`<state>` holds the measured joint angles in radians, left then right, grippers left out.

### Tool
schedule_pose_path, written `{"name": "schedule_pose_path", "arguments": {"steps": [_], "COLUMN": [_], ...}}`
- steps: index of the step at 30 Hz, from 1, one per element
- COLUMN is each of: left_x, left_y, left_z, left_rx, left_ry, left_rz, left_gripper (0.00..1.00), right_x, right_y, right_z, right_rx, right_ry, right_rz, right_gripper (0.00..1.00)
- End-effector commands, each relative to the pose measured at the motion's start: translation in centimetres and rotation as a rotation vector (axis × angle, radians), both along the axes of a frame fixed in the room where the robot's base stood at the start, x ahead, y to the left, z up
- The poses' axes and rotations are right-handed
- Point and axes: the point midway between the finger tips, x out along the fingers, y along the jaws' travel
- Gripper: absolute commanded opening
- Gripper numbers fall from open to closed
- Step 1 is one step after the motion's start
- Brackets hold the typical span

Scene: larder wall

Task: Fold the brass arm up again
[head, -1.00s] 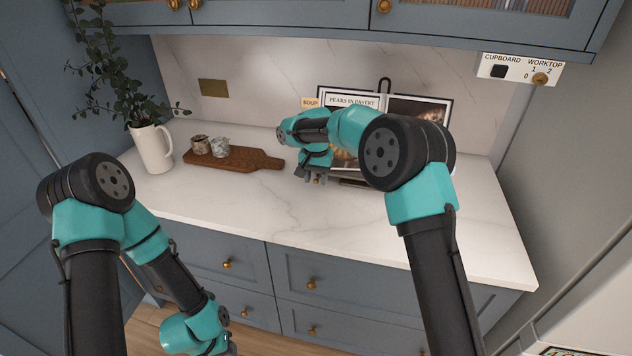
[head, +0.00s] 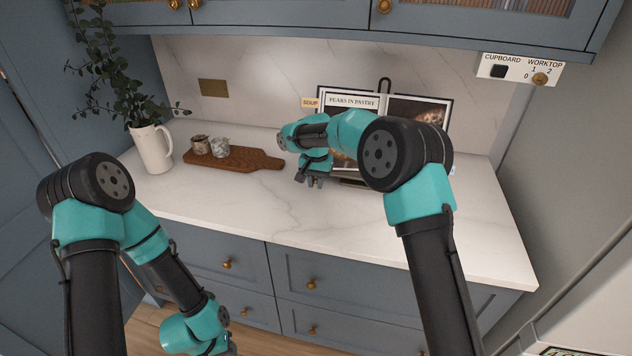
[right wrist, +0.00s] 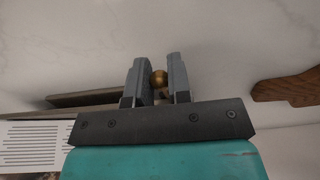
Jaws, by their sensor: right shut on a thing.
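A brass ball (right wrist: 159,78), which looks like the tip of the brass arm, sits between the fingers of my right gripper (right wrist: 158,72) in the right wrist view. The rest of the brass arm is hidden. In the head view my right gripper (head: 315,182) is low in front of the left part of the open cookbook (head: 352,100), just above the worktop. The book leans on a stand, and my right arm covers much of it. My left gripper is out of the picture; its arm hangs down at the lower left.
A wooden board (head: 262,161) with two small jars (head: 220,148) lies left of my right gripper. A white jug (head: 152,150) with leafy stems stands further left. The worktop (head: 300,220) in front is clear. Wall cupboards (head: 300,18) hang above.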

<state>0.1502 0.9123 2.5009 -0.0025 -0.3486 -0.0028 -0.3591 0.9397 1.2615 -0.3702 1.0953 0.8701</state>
Motion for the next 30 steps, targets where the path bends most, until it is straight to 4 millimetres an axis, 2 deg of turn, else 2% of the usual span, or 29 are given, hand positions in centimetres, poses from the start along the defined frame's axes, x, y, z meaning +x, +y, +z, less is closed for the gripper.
{"name": "schedule_pose_path", "arguments": {"steps": [13, 30], "left_x": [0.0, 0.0], "left_y": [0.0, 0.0], "left_z": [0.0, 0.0], "left_rx": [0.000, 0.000], "left_ry": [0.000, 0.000], "left_rz": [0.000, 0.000], "left_gripper": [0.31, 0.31], "right_x": [0.2, 1.0], "right_y": [-0.1, -0.3], "right_z": [0.2, 1.4], "right_rx": [0.006, 0.085], "right_ry": [0.025, 0.266], "right_rz": [-0.004, -0.004], "right_gripper": [0.00, 0.00]}}
